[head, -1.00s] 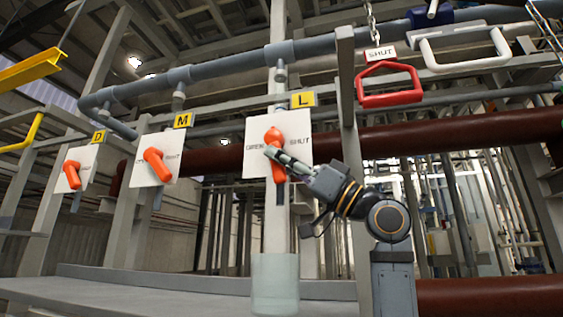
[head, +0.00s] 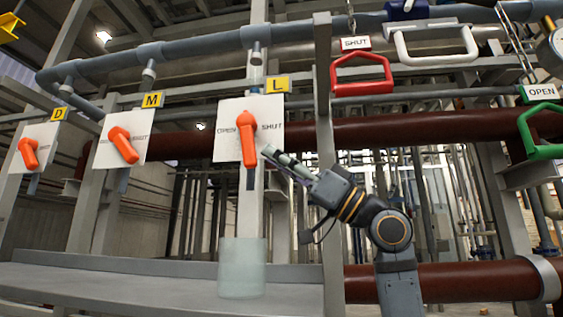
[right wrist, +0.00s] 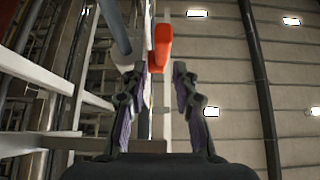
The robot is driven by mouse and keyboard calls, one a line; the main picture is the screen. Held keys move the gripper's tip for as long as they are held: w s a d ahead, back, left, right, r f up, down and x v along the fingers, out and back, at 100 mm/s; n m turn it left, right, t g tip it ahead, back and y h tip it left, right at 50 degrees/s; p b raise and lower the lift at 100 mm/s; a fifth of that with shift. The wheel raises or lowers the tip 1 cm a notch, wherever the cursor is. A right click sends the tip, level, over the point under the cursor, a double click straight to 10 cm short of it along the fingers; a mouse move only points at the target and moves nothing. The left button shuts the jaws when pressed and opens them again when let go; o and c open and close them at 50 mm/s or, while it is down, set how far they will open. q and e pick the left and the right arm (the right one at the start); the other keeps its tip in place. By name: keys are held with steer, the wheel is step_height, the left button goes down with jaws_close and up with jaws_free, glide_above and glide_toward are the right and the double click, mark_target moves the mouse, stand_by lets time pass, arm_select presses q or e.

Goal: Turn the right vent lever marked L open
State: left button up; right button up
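The vent lever marked L (head: 249,140) is orange and sits on a white plate (head: 228,146) with OPEN at its left and SHUT at its right. The lever hangs nearly straight down, its lower end slightly right. A yellow L sign (head: 277,85) is above. My right gripper (head: 267,152) is just right of the lever in the head view. In the right wrist view the right gripper (right wrist: 155,70) has its fingers apart with nothing gripped. My left gripper is not in view.
Similar orange levers M (head: 123,145) and D (head: 28,152) are at the left. A red handle (head: 362,74) tagged SHUT and a green handle (head: 545,132) tagged OPEN hang at upper right. A clear cylinder (head: 242,268) stands below lever L. A grey post (head: 324,130) is close by.

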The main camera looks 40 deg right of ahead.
steer(key=shift+s+d+f+g, duration=0.1)
steer(key=shift+s+f+g, duration=0.2)
steer(key=shift+s+f, duration=0.15)
